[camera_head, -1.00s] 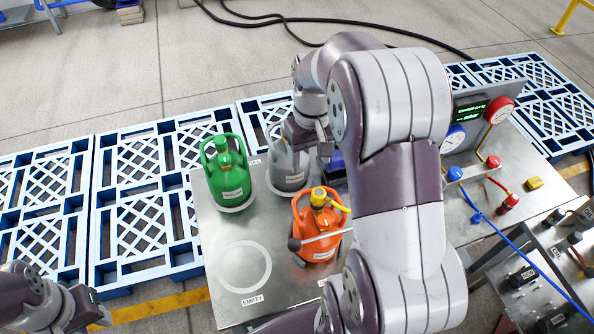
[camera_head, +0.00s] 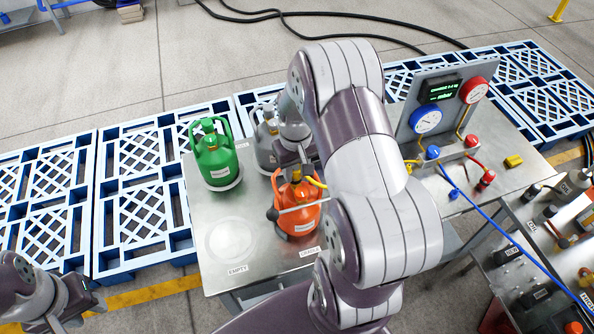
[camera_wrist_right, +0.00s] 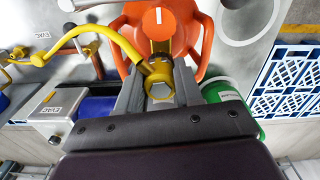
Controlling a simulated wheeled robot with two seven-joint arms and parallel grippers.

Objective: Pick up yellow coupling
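The yellow coupling (camera_wrist_right: 158,82) has a hex end and sits on top of the orange cylinder (camera_head: 297,218). A bent yellow hose (camera_wrist_right: 103,33) leads off from it to the left in the right wrist view. My right gripper (camera_wrist_right: 161,88) is down at the coupling, with one finger on each side of it. Any small gap between fingers and coupling is too fine to tell. In the head view my right gripper (camera_head: 296,168) hides most of the coupling. My left gripper (camera_head: 78,318) is at the lower left, apart from everything, its fingers spread and empty.
A green cylinder (camera_head: 216,160) and a grey cylinder (camera_head: 265,145) stand behind the orange one on the metal table (camera_head: 205,270). The empty ring spot (camera_head: 232,240) is clear. A gauge panel (camera_head: 405,135) with red and blue fittings stands at the right. Blue pallets (camera_head: 140,225) lie beyond.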

